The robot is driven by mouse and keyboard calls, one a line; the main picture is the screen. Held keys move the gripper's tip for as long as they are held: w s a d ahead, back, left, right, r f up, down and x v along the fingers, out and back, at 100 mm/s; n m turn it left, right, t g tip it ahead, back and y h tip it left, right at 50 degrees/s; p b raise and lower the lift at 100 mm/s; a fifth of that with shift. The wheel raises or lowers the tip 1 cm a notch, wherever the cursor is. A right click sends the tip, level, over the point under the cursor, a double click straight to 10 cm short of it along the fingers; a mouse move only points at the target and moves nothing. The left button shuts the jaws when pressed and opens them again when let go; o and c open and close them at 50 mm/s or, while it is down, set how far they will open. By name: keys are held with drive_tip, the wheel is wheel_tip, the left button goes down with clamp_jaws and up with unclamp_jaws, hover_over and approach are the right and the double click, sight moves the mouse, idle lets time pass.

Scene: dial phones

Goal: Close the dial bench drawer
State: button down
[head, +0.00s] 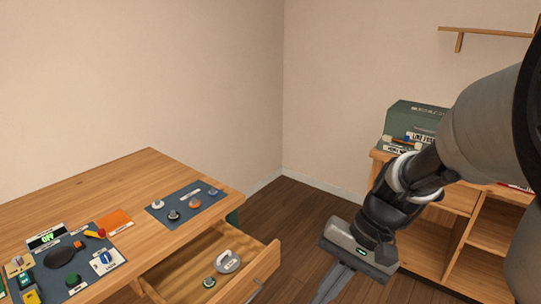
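The wooden dial bench (100,190) fills the left side of the head view. Its drawer (178,271) is pulled open below the bench top, with its front panel (266,266) toward the right.
A dark mat with several knobs (171,213) lies on the bench above the drawer. More controls and an "OFF" display (47,237) are at left. A wooden shelf unit (425,250) with a green box (414,119) stands behind my arm. Dark floor (300,215) lies between.

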drive_tip(key=w+d+f+m+t+y+b, duration=0.1)
drive_tip(key=w+f+m+t+y, duration=0.3)
drive_tip(key=f+m, duration=0.4)
drive_tip(key=w+f+m+t+y+b, duration=0.1)
drive_tip(key=w+f+m+t+y, duration=0.15)
drive_tip(key=f+m+t, duration=0.6)
drive_tip(key=w+d+f+m+t+y, duration=0.1)
drive_tip(key=w+f+m+y, duration=0.3)
drive_tip(key=f, duration=0.8)
drive_tip(key=s+b+x, duration=0.1)
drive_tip(key=x, duration=1.2)
drive_tip(key=shift+w+a+r+m+b, duration=0.2)
drive_tip(key=shift+a+r+m+b, duration=0.2)
drive_tip(key=shift+a, duration=0.15)
drive_tip(key=shift+y, duration=0.25)
